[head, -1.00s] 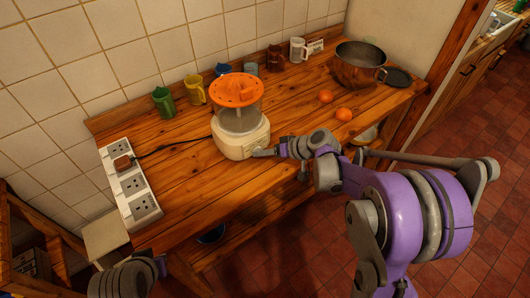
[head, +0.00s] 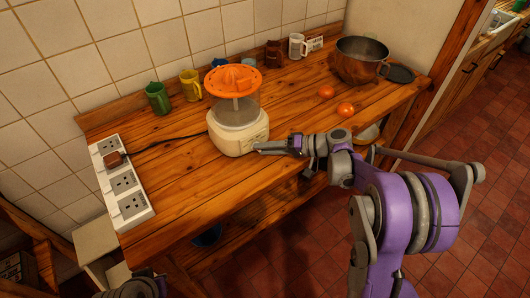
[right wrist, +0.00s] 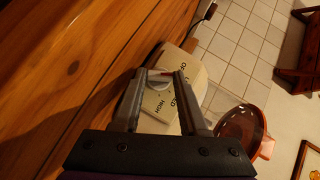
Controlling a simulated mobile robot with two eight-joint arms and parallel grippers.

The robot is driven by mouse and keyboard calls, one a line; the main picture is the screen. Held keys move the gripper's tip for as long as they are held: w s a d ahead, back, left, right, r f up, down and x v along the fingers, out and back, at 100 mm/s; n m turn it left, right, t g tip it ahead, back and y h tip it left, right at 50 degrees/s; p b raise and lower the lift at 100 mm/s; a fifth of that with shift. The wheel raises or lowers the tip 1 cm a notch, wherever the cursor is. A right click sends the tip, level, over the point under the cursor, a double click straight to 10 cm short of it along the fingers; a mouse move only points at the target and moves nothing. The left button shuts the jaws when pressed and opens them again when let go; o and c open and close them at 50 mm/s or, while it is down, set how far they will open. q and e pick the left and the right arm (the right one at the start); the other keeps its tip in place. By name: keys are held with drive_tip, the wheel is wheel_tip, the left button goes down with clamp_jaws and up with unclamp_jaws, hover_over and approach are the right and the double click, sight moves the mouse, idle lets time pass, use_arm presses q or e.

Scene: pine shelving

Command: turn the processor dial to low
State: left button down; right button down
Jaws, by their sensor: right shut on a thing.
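The processor (head: 238,132) stands on the wooden counter, with a cream base, a clear bowl and an orange top. Its dial (right wrist: 158,81) is on the front face, pale with a small red mark. Printed labels curve beside it in the right wrist view; OFF and HIGH can be made out, but the dial's exact setting cannot. My right gripper (head: 259,149) reaches in from the right at the front of the base. In the right wrist view its two fingers (right wrist: 164,76) are on either side of the dial, shut on it.
A black cord runs from the processor to the white socket strip (head: 122,182) at left. Mugs (head: 190,87) line the wall. Two oranges (head: 345,109) and a large pot (head: 362,62) are to the right. The counter's front left is clear.

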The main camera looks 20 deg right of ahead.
drive_tip(key=shift+f+m+y+b, duration=0.1)
drive_tip(key=shift+m+y+b, duration=0.2)
drive_tip(key=shift+y+b, duration=0.15)
